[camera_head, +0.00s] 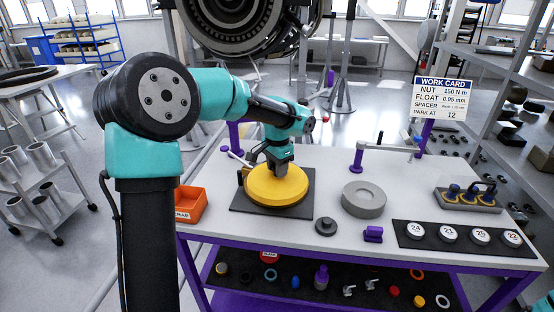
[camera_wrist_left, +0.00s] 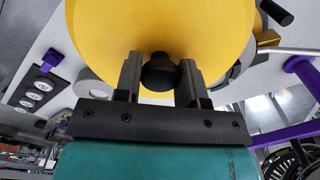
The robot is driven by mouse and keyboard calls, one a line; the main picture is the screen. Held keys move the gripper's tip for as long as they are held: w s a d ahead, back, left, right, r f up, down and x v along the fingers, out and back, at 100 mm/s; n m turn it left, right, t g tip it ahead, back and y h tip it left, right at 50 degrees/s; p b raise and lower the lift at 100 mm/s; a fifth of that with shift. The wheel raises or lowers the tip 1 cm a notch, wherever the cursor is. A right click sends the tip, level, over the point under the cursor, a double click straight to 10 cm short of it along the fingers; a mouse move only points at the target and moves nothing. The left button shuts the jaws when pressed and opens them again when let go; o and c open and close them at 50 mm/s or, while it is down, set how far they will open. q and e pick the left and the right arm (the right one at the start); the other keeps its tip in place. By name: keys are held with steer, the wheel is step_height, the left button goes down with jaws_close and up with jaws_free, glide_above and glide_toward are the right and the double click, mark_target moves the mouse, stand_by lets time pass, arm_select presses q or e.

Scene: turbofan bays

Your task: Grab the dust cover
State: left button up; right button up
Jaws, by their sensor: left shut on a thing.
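The yellow round dust cover (camera_head: 270,190) is over the dark square mat (camera_head: 241,205) on the left of the white table; I cannot tell whether it touches the mat. My left gripper (camera_head: 279,164) comes down on it from above. In the left wrist view, the two fingers of my left gripper (camera_wrist_left: 160,72) stand on either side of the black knob (camera_wrist_left: 160,73) in the middle of the dust cover (camera_wrist_left: 165,25). The gripper is shut on this knob, which the arm mostly hides in the head view. My right gripper is not in view.
An orange bin (camera_head: 190,204) stands left of the mat. A grey ring (camera_head: 364,210), a small dark round part (camera_head: 325,227) and a purple block (camera_head: 373,234) lie to the right. A dark strip (camera_head: 447,232) holds several numbered discs. The engine (camera_head: 250,25) hangs behind the table.

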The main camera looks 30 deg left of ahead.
arm_select(q)
steer(key=shift+s+d+r, duration=0.1)
steer(key=shift+s+d, duration=0.5)
steer(key=shift+s, duration=0.35)
